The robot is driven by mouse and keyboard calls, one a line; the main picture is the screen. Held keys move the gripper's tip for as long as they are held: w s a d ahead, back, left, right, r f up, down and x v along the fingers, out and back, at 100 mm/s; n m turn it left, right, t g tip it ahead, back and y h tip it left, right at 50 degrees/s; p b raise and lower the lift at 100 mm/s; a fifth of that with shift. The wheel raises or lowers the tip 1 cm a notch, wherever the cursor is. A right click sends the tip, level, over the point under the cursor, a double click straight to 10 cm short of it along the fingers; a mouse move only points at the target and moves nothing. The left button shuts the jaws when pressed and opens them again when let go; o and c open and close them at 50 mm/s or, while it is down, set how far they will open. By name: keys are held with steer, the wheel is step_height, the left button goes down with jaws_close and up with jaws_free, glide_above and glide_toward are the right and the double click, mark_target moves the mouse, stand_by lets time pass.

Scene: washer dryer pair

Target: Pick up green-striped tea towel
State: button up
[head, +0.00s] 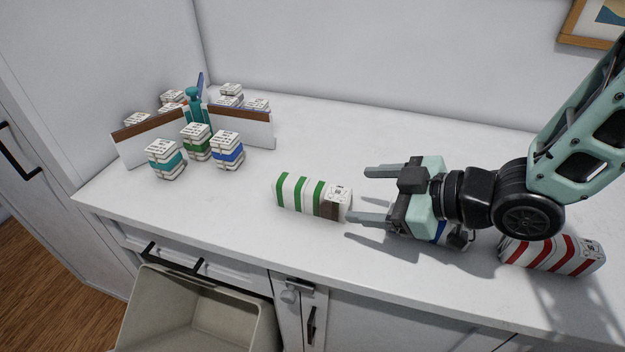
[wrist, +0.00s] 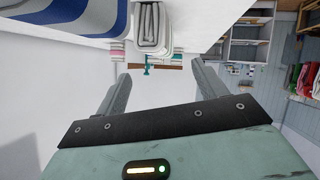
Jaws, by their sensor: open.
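The green-striped tea towel (head: 300,194) is a folded white bundle with green bands, lying on the counter in the middle of the head view. A printed label and a brown patch are at its right end. My gripper (head: 357,195) is open and empty, just right of the towel. Its fingers point left, one toward the back and one toward the front, with the towel's right end close to the gap. In the wrist view, a white folded end (wrist: 150,28) shows beyond my open fingers (wrist: 161,68); its stripe colour is unclear there.
A red-striped bundle (head: 553,254) lies at the right. A blue-striped bundle (head: 441,229) is partly hidden beneath my gripper. Several small banded packs, including a green-banded one (head: 197,142), stand by brown-topped dividers (head: 241,126). An open bin (head: 200,310) is below the counter's front edge.

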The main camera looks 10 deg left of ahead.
mark_target(328, 190)
steer(key=x, duration=0.4)
steer(key=shift+w+a+f, duration=0.1)
steer(key=shift+a+f, duration=0.05)
steer(key=shift+a, duration=0.15)
steer(key=shift+p+x, duration=0.65)
steer(key=shift+x, duration=2.1)
steer(key=shift+w, duration=0.1)
steer(key=shift+c, duration=0.3)
steer(key=c, duration=1)
